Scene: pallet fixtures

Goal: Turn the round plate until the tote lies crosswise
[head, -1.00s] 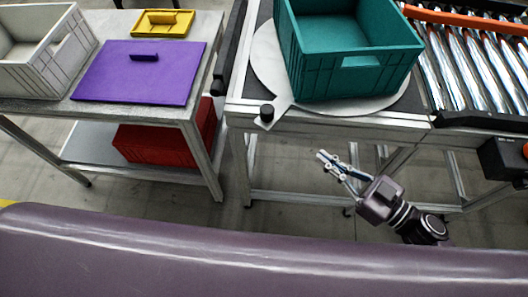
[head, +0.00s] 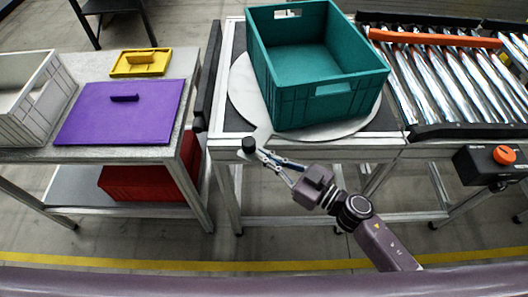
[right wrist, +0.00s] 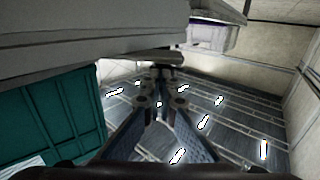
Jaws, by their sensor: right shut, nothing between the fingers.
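The teal tote (head: 318,70) stands upright and empty on the white round plate (head: 245,95). In the right wrist view the shut fingers (right wrist: 158,85) show, with a teal wall (right wrist: 50,120) at left; I cannot make out the knob there. My left gripper is not in view.
A roller conveyor (head: 450,80) with an orange bar (head: 430,38) adjoins on the right, with a control box (head: 490,163) in front.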

